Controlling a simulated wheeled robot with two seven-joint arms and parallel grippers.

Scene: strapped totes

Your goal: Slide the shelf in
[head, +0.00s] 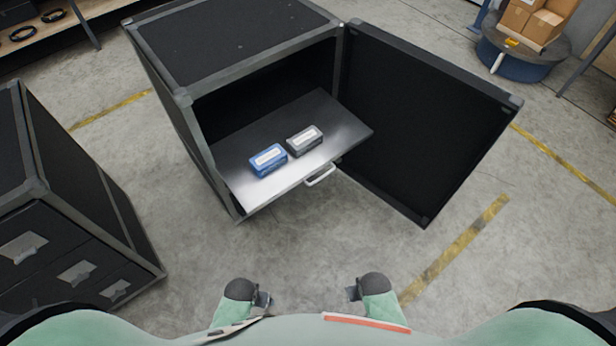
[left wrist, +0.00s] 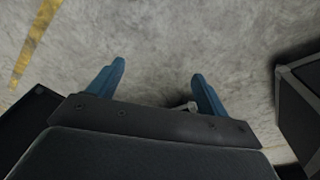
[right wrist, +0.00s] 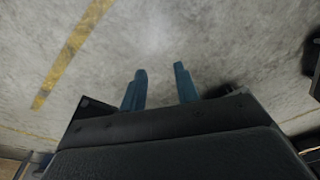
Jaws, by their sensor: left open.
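A grey metal shelf (head: 232,150) sticks partway out of the open front of a black case (head: 240,45). It has a light pull handle (head: 320,176) on its front edge. A blue box (head: 268,160) and a dark grey box (head: 305,141), both with pale tops, sit side by side on the shelf. The case door (head: 430,120) stands open to the right. My left gripper (left wrist: 158,68) is open and empty. My right gripper (right wrist: 160,67) has a narrower gap between its fingers and is empty. Both are low and near my body, well apart from the shelf.
A second black case (head: 75,200) with drawers stands at the left. Bare concrete floor with yellow lines (head: 455,250) lies between me and the shelf. A round blue-based stand (head: 520,60) with cartons (head: 530,20) is at the back right. A bench (head: 50,35) is at the back left.

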